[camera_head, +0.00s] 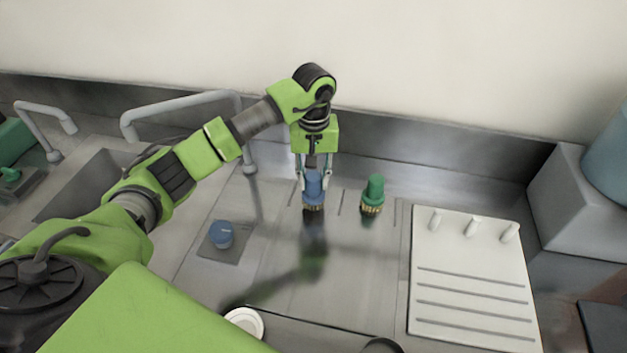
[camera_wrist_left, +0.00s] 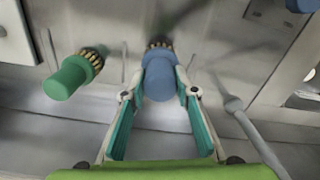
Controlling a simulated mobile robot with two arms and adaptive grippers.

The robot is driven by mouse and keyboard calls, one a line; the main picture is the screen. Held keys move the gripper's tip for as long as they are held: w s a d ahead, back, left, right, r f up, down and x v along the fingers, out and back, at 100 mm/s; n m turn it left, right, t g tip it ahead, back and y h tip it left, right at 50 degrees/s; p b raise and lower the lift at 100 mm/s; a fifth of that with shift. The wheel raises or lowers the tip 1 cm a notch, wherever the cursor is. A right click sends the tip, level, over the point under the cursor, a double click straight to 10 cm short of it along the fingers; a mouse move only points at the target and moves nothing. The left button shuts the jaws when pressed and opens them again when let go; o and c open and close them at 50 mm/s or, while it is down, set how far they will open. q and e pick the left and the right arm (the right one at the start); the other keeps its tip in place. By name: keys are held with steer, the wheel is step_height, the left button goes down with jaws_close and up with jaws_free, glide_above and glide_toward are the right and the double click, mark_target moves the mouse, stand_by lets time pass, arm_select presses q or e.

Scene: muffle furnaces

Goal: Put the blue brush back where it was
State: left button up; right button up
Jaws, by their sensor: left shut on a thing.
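The blue brush (camera_head: 313,188) has a blue handle and bristles pointing down. My left gripper (camera_head: 314,178) is shut on its handle from above, at the back of the steel counter. In the left wrist view the blue brush (camera_wrist_left: 159,77) sits between the two fingers of the left gripper (camera_wrist_left: 160,90), bristles away from the camera. I cannot tell whether the bristles touch the counter. A green brush (camera_head: 374,192) stands upright to the right of it, and it also shows in the left wrist view (camera_wrist_left: 72,77). My right gripper is not in view.
A white rack board (camera_head: 470,290) with pegs lies to the right. A blue knob-like object (camera_head: 221,234) is on a square plate at left. A sink (camera_head: 85,185) and faucets (camera_head: 180,105) are at the left. A white round dish (camera_head: 245,322) is near the front.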

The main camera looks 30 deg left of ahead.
arm_select(q)
steer(key=shift+f+p, duration=0.4)
steer(key=shift+f, duration=0.7)
steer(key=o, duration=0.7)
steer(key=shift+f+b, duration=0.1)
steer(key=shift+b, duration=0.2)
steer(key=o, duration=0.4)
steer(key=shift+o, duration=0.2)
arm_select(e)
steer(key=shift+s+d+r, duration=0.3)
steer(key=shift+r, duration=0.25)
arm_select(q)
steer(key=shift+r, duration=0.2)
steer(key=shift+r+p, duration=0.2)
steer(key=shift+p, duration=0.15)
step_height(320, 180, up, 10)
steer(key=b, duration=0.4)
steer(key=shift+r, duration=0.2)
steer(key=shift+s+r, duration=0.1)
steer(key=shift+r, duration=0.55)
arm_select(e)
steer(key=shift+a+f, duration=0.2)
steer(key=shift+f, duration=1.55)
